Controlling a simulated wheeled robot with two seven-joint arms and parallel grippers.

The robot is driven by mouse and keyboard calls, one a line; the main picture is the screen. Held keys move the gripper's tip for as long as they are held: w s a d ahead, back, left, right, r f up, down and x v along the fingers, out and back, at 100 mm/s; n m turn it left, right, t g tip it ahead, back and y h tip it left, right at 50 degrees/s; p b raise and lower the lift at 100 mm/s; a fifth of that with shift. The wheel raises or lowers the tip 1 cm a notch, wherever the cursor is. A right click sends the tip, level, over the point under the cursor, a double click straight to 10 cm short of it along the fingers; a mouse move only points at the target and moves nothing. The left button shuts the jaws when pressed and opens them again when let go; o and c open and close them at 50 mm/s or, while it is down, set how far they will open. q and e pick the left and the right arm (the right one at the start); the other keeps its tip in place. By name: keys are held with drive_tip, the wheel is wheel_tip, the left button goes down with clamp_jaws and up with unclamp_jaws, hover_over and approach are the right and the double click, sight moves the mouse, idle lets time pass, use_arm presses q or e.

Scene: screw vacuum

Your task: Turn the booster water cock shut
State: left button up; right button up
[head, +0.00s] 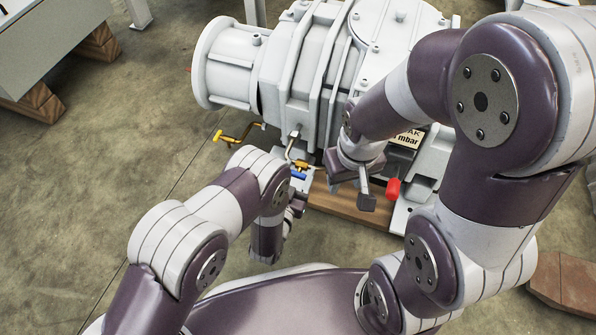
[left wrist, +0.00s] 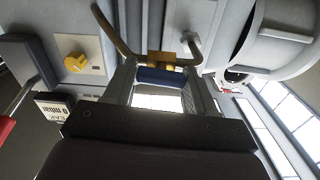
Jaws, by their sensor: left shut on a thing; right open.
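A small cock with a blue handle (head: 299,174) and a brass body (head: 304,166) sits on a thin pipe low on the near side of the grey pump (head: 320,60). In the left wrist view the blue handle (left wrist: 160,77) lies crosswise between the two fingers of my left gripper (left wrist: 161,88), below the brass body (left wrist: 168,58). My left gripper is shut on this handle. In the head view its fingers are largely hidden behind my arm. My right gripper (head: 366,193) is open and empty, to the right of the cock.
A red grip (head: 393,188) is just right of my right gripper. A yellow knob (left wrist: 76,63) is on a panel in the left wrist view. Wooden blocks (head: 350,206) lie under the pump.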

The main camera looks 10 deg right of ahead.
use_arm(q)
drive_tip(key=shift+m, duration=0.3)
drive_tip(key=m+p, duration=0.1)
drive_tip(key=m, duration=0.1)
drive_tip(key=shift+s+d+m+p, duration=0.1)
drive_tip(key=shift+m+p, duration=0.25)
drive_tip(key=shift+m, duration=0.05)
drive_tip(key=m+p, duration=0.1)
drive_tip(key=m, duration=0.3)
drive_tip(key=shift+d+m+p, duration=0.1)
drive_tip(key=shift+m+p, duration=0.2)
drive_tip(key=m+p, duration=0.1)
drive_tip(key=m, duration=0.3)
drive_tip(key=shift+s+f, duration=0.1)
drive_tip(key=shift+f, duration=0.1)
drive_tip(key=shift+d+f+m+p, duration=0.15)
drive_tip(key=shift+m+p, duration=0.2)
drive_tip(key=shift+m, duration=2.05)
drive_tip(key=o, duration=1)
drive_tip(key=shift+c, duration=0.2)
